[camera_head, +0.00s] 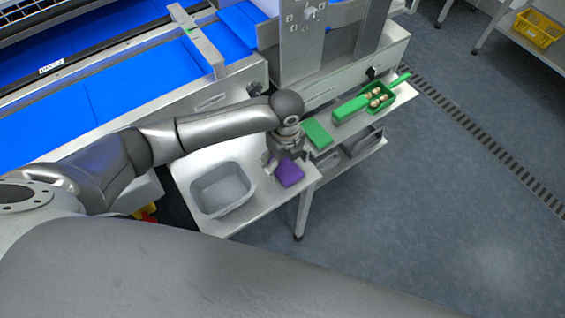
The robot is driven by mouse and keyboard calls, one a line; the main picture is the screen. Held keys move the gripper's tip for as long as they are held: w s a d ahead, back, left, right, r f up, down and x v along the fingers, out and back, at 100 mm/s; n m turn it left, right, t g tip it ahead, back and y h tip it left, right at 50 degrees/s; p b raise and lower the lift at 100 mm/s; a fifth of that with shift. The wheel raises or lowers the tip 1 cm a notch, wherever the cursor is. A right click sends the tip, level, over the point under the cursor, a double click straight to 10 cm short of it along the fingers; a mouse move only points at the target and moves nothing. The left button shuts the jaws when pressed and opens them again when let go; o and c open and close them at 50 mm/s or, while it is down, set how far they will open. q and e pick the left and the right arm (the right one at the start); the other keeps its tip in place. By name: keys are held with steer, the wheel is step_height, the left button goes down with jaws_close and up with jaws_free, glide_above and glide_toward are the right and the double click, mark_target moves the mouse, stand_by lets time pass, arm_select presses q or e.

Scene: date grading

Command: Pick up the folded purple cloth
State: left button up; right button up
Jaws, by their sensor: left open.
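The folded purple cloth (290,174) lies on a small metal table (254,211), near the table's right edge. My left arm reaches in from the left, and its gripper (277,167) points down right at the cloth's left side. The gripper is open. Its fingers overlap the cloth's edge in this view, and I cannot tell whether they touch it. My right gripper is not in view.
A grey bin (223,190) stands on the table left of the cloth. A green block (318,134) and a green tray (379,97) with round items sit behind, to the right. Blue conveyor belts (130,90) run behind.

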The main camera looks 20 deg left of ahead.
arm_select(q)
steer(key=shift+f, duration=1.2)
steer(key=c, duration=1)
steer(key=shift+r, duration=0.1)
steer(key=shift+r, duration=0.5)
step_height(320, 180, up, 2)
steer(key=shift+s+r, duration=0.1)
steer(key=shift+r, duration=0.05)
steer(key=s+r, duration=0.3)
steer(key=s, duration=0.1)
steer(key=s+r, duration=0.3)
steer(key=s, duration=0.2)
steer(key=s+r, duration=0.3)
steer(key=s, duration=0.2)
steer(key=shift+d+r+b, duration=0.2)
steer(key=shift+r+b, duration=0.1)
steer(key=shift+b, duration=0.1)
steer(key=shift+w, duration=0.1)
